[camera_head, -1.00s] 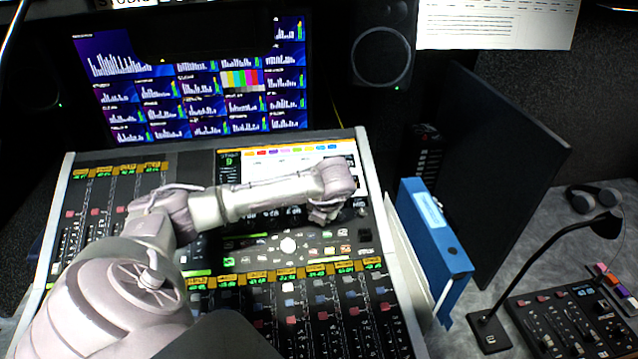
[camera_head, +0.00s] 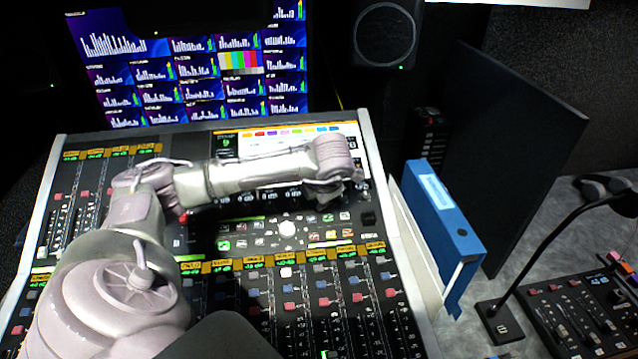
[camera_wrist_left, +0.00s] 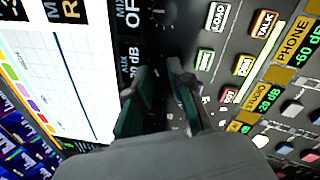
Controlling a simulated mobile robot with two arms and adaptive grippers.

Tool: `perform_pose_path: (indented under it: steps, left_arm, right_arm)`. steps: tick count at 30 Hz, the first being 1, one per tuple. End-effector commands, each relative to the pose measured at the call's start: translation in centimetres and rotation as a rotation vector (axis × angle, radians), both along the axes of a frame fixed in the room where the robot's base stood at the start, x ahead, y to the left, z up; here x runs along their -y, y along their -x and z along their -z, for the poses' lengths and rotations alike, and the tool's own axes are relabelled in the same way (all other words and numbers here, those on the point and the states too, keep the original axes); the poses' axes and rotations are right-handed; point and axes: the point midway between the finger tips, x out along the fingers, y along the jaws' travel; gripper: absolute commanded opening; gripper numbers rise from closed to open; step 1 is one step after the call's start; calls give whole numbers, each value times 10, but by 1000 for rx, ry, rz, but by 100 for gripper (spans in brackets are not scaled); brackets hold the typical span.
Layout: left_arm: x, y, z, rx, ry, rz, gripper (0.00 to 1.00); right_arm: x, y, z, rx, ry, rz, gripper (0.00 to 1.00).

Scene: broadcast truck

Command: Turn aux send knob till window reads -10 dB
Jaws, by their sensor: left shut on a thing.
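The mixing console (camera_head: 55,190) has a bright screen (camera_head: 245,143) along its upper part. My left gripper (camera_head: 330,190) is at the console's right side, just below that screen; its wrist hides the spot beneath. In the left wrist view the two dark green fingers (camera_wrist_left: 163,85) are close together against the panel, shut on the aux send knob, which is mostly hidden between them. The aux window (camera_wrist_left: 131,72) is beside the fingers; its label and "0 dB" show, but a finger covers the front of the number. My right gripper is not in view.
Buttons marked LOAD (camera_wrist_left: 216,18) and TALK (camera_wrist_left: 264,25) lie right of the fingers. A small dark knob (camera_wrist_left: 163,17) sits above them. In the head view a blue binder (camera_head: 440,215) stands right of the console, near a gooseneck microphone (camera_head: 545,250).

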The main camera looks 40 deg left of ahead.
Motion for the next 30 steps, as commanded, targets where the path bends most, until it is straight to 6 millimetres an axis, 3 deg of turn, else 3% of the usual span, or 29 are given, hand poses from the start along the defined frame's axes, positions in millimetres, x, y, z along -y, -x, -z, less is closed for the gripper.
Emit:
perform_pose_path:
  steps: [14, 15, 19, 30]
  left_arm:
    - [0, -1, -1, -2, -2, 13, 0]
    - [0, -1, -1, -1, -2, 12, 26]
    - [0, -1, -1, -1, -2, 12, 46]
    - [2, 1, -5, -2, -2, 12, 46]
  right_arm:
    - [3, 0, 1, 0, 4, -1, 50]
    - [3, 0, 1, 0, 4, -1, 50]
    - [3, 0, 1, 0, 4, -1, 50]
    - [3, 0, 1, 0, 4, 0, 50]
